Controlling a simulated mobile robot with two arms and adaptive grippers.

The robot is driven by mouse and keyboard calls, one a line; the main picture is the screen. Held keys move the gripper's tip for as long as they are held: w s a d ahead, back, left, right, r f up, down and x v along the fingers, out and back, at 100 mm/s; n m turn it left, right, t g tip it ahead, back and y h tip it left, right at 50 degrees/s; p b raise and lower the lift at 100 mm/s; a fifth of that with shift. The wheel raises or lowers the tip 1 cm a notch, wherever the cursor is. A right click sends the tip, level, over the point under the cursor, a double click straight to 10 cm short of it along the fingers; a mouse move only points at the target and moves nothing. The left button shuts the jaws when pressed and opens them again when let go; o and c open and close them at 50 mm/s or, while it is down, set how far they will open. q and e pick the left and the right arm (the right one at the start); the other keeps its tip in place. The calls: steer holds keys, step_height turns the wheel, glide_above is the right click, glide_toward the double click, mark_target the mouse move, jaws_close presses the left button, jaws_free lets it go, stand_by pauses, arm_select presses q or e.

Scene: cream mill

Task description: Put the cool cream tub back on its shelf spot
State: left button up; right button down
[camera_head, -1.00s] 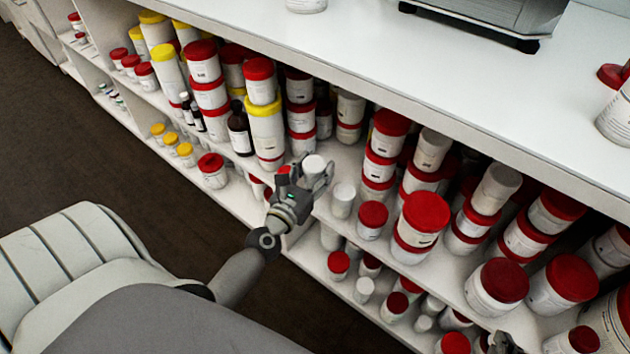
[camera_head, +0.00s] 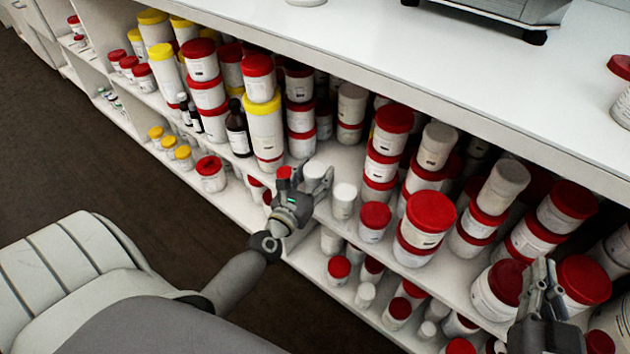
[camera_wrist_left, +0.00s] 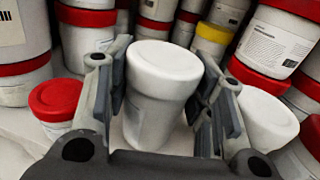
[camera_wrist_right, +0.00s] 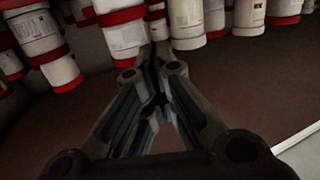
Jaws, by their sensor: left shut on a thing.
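A small white tub with a white lid (camera_wrist_left: 163,75) sits between the fingers of my left gripper (camera_wrist_left: 160,100), which is shut on it. In the head view my left gripper (camera_head: 308,185) holds this tub (camera_head: 315,169) upright at the front of the middle shelf (camera_head: 328,238). I cannot tell whether its base touches the shelf. A similar white-lidded tub (camera_head: 343,201) stands just to its right, and it also shows in the left wrist view (camera_wrist_left: 266,122). My right gripper (camera_head: 540,285) is empty, its fingers together, in front of the shelves at the lower right.
Red-lidded jars crowd the shelf close by, including one (camera_head: 375,221) right of the white tubs and one (camera_wrist_left: 56,99) left in the left wrist view. Tall stacked jars (camera_head: 265,128) stand behind on the left. The white counter (camera_head: 440,75) overhangs the shelf.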

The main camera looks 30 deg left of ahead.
arm_select(q)
steer(key=shift+f+b, duration=0.3)
steer(key=shift+f, duration=0.3)
arm_select(e)
steer(key=shift+a+r+t+y, duration=0.2)
steer(key=shift+r+t, duration=0.35)
steer(key=shift+r, duration=0.45)
steer(key=shift+a+r+t+y, duration=0.1)
steer(key=shift+r+t+y, duration=0.1)
steer(key=shift+r+t, duration=0.55)
steer(key=shift+r, duration=0.2)
arm_select(q)
steer(key=shift+f, duration=0.1)
steer(key=o, duration=0.8)
arm_select(e)
steer(key=shift+s+r, duration=0.1)
steer(key=shift+r, duration=0.4)
